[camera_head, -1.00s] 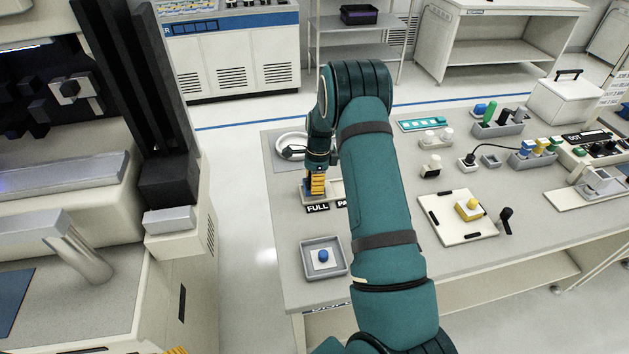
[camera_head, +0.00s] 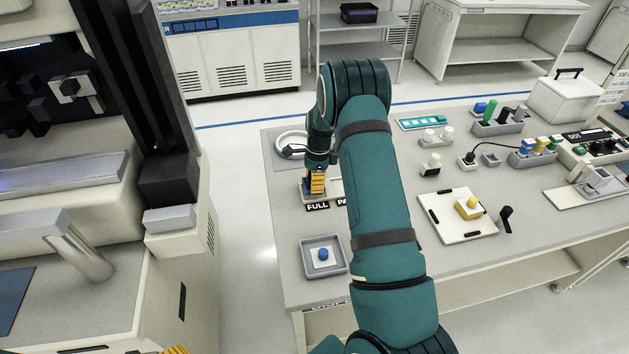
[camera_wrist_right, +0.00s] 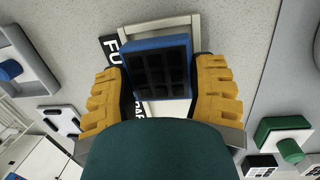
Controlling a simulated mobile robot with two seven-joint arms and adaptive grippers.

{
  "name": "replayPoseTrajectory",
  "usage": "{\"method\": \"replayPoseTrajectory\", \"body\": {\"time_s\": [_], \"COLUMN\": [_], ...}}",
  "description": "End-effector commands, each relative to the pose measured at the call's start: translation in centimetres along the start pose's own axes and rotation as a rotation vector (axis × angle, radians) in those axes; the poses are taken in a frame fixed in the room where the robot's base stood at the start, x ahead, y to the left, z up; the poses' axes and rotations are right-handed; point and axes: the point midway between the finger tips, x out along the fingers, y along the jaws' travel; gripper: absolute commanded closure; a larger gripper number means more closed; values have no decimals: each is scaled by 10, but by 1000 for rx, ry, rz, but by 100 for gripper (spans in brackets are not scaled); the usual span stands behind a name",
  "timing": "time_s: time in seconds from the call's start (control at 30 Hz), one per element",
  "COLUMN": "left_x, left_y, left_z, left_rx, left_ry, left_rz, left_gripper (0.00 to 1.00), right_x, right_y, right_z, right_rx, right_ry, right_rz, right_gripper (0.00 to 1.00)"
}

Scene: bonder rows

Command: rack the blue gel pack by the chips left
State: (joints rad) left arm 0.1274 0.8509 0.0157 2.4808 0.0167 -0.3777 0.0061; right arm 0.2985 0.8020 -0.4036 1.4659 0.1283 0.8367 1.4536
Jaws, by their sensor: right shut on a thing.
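My right gripper (camera_head: 315,183) is at the left part of the bench, over a pale tray beside the FULL label (camera_head: 317,207). In the right wrist view its yellow fingers (camera_wrist_right: 160,92) are shut on the blue gel pack (camera_wrist_right: 157,70), a square blue block whose face shows a grid of dark cells. The pale tray frame (camera_wrist_right: 195,28) is right behind the pack; I cannot tell whether they touch. A second label is partly covered by my arm. Only a yellow tip of my left gripper (camera_head: 176,350) shows at the bottom edge.
A grey tray with a blue-knobbed white piece (camera_head: 323,255) sits near the front. A white board with a yellow block (camera_head: 468,208) lies to the right, with several racks and small parts beyond. A white ring (camera_head: 290,145) with a cable is behind the gripper. A machine stands left.

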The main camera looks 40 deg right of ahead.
Motion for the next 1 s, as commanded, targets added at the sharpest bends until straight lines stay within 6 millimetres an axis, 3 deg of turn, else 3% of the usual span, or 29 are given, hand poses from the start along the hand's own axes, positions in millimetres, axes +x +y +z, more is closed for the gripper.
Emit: {"method": "replayPoseTrajectory", "body": {"time_s": [0.3,1.0], "left_x": [8,8], "left_y": [-3,-3], "left_z": [1,1], "left_rx": [0,0], "left_ry": [0,0], "left_rz": [0,0], "left_gripper": [37,37], "right_x": [14,14], "right_y": [-2,-2], "right_z": [-2,-2], "right_rx": [0,0], "right_ry": [0,0], "right_rz": [1,0], "right_gripper": [80,80]}}
